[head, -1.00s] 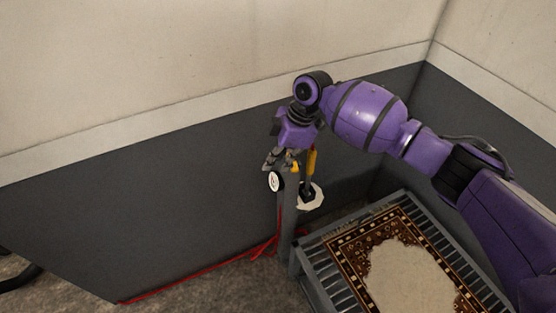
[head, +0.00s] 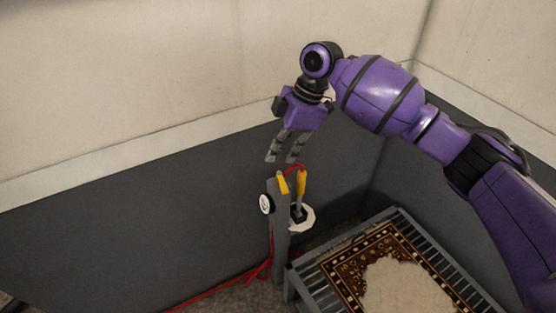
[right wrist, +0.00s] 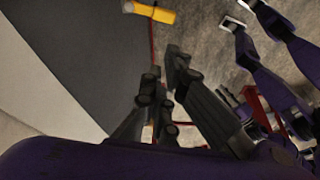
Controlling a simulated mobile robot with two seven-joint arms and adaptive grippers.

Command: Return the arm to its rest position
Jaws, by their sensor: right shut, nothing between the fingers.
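My right gripper (head: 283,158) hangs pointing down above a grey post (head: 280,225), empty and shut. Its fingertips are above the post top and look apart from it. On the post is a yellow piece (head: 282,184) with a red hose at its top. Beside it stands a yellow-handled tool (head: 301,183) with a dark lower end over a whitish disc (head: 303,219). In the right wrist view my gripper fingers (right wrist: 164,105) show with nothing held, and a yellow part (right wrist: 154,13) is at the top. My left gripper is not in view.
A patterned rug (head: 350,275) with a pale middle lies on a slatted metal stand (head: 453,264) at the lower right. A round white dial (head: 266,203) is on the post's side. A red hose (head: 212,294) runs along the floor. Dark-and-cream walls stand close behind.

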